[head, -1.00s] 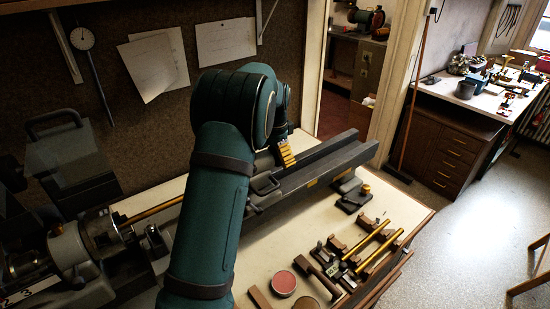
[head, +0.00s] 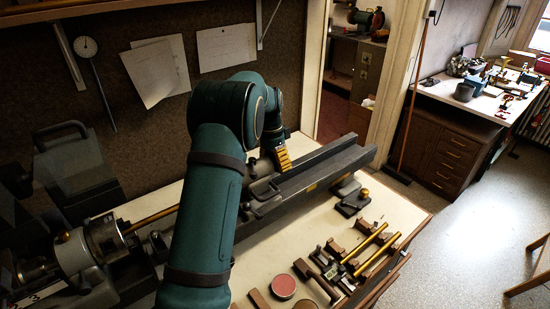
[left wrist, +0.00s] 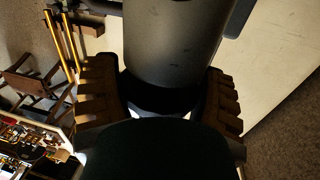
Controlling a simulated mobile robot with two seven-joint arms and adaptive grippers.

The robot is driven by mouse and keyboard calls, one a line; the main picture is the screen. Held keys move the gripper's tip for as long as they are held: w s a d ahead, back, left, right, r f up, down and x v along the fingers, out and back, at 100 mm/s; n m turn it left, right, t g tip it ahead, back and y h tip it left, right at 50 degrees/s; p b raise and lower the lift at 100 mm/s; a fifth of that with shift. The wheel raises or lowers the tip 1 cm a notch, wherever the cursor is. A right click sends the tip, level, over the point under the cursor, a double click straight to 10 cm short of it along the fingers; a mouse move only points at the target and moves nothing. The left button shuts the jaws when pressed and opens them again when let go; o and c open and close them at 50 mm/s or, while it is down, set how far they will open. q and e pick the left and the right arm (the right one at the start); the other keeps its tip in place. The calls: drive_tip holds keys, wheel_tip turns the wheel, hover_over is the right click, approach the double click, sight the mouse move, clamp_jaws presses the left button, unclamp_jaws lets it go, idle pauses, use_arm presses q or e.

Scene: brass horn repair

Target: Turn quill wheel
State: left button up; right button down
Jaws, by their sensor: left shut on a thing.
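My left arm crosses the lathe in the head view, and its gripper (head: 282,158) with ribbed yellow-brown fingers is at the tailstock (head: 264,187) on the lathe bed. In the left wrist view the two fingers stand on either side of a dark round part (left wrist: 163,98), seemingly the quill wheel, shut on it. A thick grey cylinder (left wrist: 175,42), probably the tailstock barrel, lies just beyond. The wheel's rim is in deep shadow in the wrist view and hidden in the head view, so its turn angle does not show. My right gripper is not in view.
The chuck (head: 104,238) holds a brass rod (head: 153,215) at left. The lathe bed (head: 325,168) runs to the right. Brass tubes (head: 372,250), wooden blocks and a red round tin (head: 283,287) lie on the bench front. A drawer cabinet (head: 455,148) stands across the floor.

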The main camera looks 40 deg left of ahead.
use_arm(q)
drive_tip(key=shift+r+g+h+p, duration=0.1)
drive_tip(key=shift+g+h+p, duration=0.3)
drive_tip(key=shift+h+p, duration=1.2)
drive_tip(key=shift+h, duration=0.1)
drive_tip(key=shift+g+h, duration=0.3)
drive_tip(key=shift+h, duration=0.4)
drive_tip(key=o, duration=1.1)
drive_tip(key=shift+v, duration=3.05)
drive_tip(key=shift+a+r, duration=0.4)
drive_tip(key=shift+r, duration=0.15)
